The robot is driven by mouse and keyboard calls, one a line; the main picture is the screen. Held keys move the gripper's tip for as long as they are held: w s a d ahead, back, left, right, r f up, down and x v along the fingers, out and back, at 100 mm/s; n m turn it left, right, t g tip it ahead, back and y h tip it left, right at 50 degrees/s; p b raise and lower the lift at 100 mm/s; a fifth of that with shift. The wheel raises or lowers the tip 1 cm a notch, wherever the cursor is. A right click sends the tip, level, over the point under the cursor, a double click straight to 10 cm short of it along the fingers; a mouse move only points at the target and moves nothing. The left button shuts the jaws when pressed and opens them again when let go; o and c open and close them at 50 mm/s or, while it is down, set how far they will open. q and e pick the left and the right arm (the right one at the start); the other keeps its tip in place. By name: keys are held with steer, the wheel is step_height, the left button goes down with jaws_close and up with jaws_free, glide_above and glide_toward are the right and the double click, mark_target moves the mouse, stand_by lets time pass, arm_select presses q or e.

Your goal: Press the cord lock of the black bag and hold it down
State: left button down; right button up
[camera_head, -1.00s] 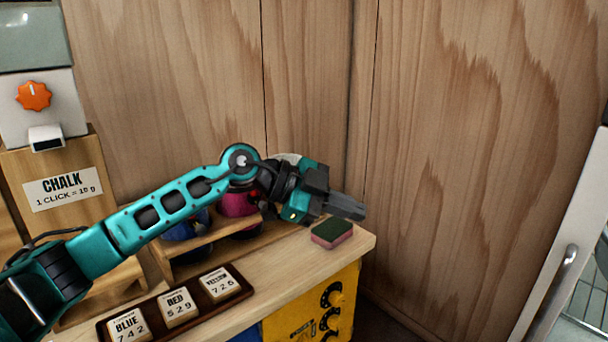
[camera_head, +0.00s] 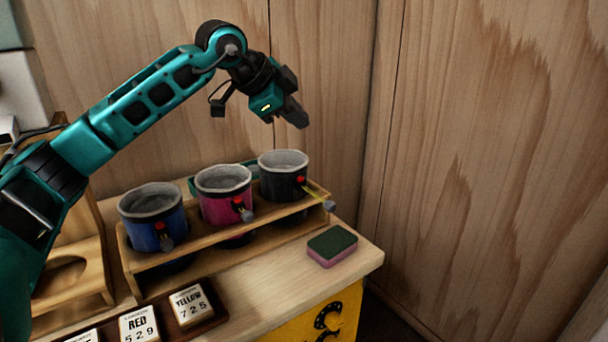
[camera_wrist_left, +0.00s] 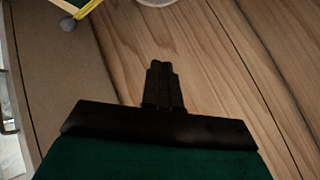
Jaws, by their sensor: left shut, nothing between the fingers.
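The black bag (camera_head: 283,185) stands upright in a wooden rack, at the right end of its row, with a pale open rim. Its cord lock with a red button (camera_head: 300,180) is on its front right side. A yellow cord runs from there to a grey end (camera_head: 329,205). My left gripper (camera_head: 296,115) is shut and empty, above the black bag and apart from it, tilted down to the right. In the left wrist view its closed fingers (camera_wrist_left: 162,84) point over bare wood. A pale rim shows partly at that view's top edge.
A pink bag (camera_head: 225,205) and a blue bag (camera_head: 153,222) share the rack (camera_head: 200,250). A green and pink sponge (camera_head: 332,246) lies near the bench's right edge. Number blocks (camera_head: 190,305) sit in front. The wooden wall (camera_head: 480,150) stands close behind.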

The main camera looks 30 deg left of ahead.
arm_select(q)
steer(key=shift+s, duration=0.1)
arm_select(e)
steer(key=shift+s, duration=0.1)
arm_select(q)
steer(key=b, duration=0.5)
glide_above(297, 182)
step_height(297, 182, down, 6)
step_height(297, 182, down, 3)
steer(key=shift+r+b, duration=0.15)
steer(key=shift+b, duration=0.8)
arm_select(e)
steer(key=shift+y, duration=0.4)
steer(key=f, duration=0.1)
steer(key=w+a+f, duration=0.1)
steer(key=f, duration=0.2)
steer(key=shift+w+a+f, duration=0.15)
steer(key=shift+a, duration=0.25)
steer(key=shift+f, duration=0.2)
arm_select(q)
steer(key=shift+f+b, duration=0.45)
steer(key=shift+f, duration=0.1)
arm_select(e)
steer(key=shift+d+f, duration=0.1)
steer(key=shift+f, duration=0.2)
